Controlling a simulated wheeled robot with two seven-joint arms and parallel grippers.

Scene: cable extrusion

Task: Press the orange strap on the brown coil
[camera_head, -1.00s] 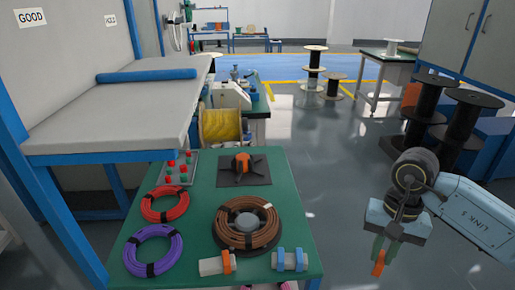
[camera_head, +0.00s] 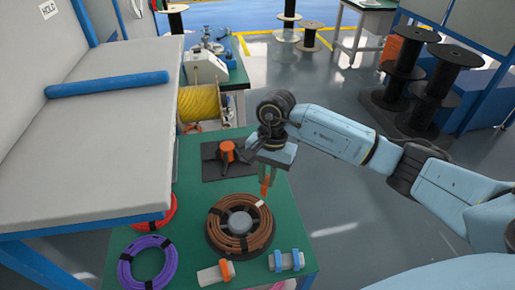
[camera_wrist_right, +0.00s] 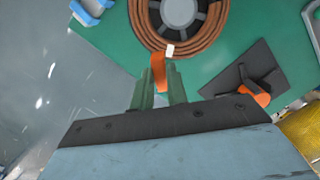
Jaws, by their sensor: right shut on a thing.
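The brown coil (camera_head: 240,227) lies on its dark round holder on the green table, with a pale hub in the middle; it also shows at the top of the right wrist view (camera_wrist_right: 146,32). My right gripper (camera_head: 266,178) is above the table at the coil's far right side. It is shut on the orange strap (camera_head: 265,187), which hangs from the fingertips. In the right wrist view the strap (camera_wrist_right: 159,72) sticks out between the green fingers, close to the coil's rim and a small white tag (camera_wrist_right: 170,49). Contact cannot be told. My left gripper is not in view.
A dark square base with an orange knob (camera_head: 227,152) stands behind the coil. Purple (camera_head: 148,262) and red (camera_head: 170,211) coils lie left. A strap holder with orange (camera_head: 226,271) and one with blue (camera_head: 278,261) straps sit at the front. A grey shelf (camera_head: 110,130) overhangs the left.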

